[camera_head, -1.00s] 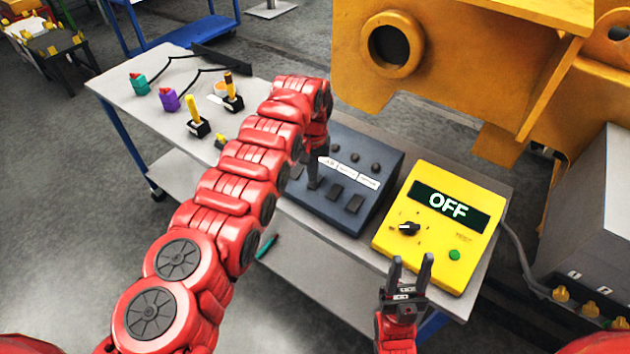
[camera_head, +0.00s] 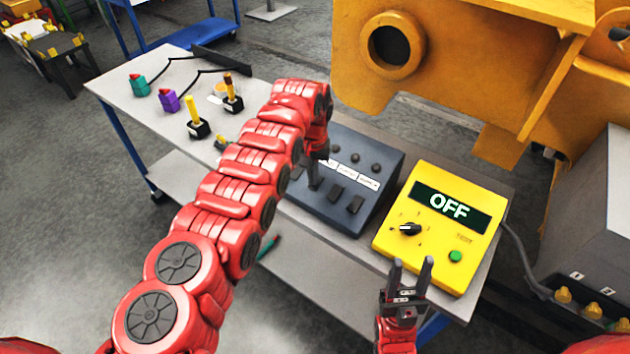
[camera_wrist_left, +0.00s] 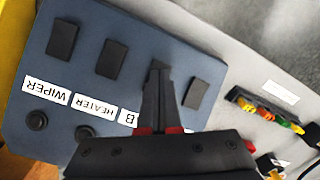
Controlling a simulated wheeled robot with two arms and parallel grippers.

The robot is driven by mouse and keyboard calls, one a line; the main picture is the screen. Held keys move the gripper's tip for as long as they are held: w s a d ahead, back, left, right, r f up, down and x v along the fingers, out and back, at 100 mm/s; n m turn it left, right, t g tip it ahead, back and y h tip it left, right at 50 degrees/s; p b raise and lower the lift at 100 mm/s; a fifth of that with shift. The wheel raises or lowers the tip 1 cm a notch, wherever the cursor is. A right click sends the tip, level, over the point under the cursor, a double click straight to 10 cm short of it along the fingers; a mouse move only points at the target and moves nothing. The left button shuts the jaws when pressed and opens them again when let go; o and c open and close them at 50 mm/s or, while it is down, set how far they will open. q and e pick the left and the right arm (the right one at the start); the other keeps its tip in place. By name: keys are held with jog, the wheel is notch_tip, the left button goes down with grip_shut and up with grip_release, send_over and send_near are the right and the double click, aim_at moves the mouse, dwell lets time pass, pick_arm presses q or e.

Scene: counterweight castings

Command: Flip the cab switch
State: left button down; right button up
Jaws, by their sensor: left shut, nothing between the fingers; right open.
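The dark blue switch panel (camera_head: 372,165) lies on the bench and fills much of the left wrist view (camera_wrist_left: 85,30). It carries several black rocker switches. My left gripper (camera_head: 313,187) is shut and empty, its tips at the third switch (camera_wrist_left: 158,64), which they mostly cover. I cannot tell whether they touch it or which way it is tilted. The label below that switch shows only a "B" (camera_wrist_left: 129,117). The wiper switch (camera_wrist_left: 62,40) and heater switch (camera_wrist_left: 111,59) are on one side, another switch (camera_wrist_left: 195,93) on the other. My right gripper (camera_head: 411,275) is open and empty before the yellow box.
The yellow box (camera_head: 395,245) has a display reading OFF (camera_head: 448,205), a black knob (camera_head: 410,229) and a green button (camera_head: 455,256). Coloured connectors and levers stand on the bench's far left. A large yellow casting (camera_head: 470,60) rises behind. A grey cabinet (camera_head: 590,220) stands at right.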

pick_arm(q)
notch_tip(320, 180, up, 2)
jog(key=shift+r+p, duration=0.15)
jog(key=shift+p, duration=0.55)
notch_tip(320, 180, up, 2)
jog(key=shift+r+p, duration=0.1)
jog(key=shift+p, duration=0.2)
notch_tip(320, 180, up, 2)
jog(key=shift+r, duration=0.1)
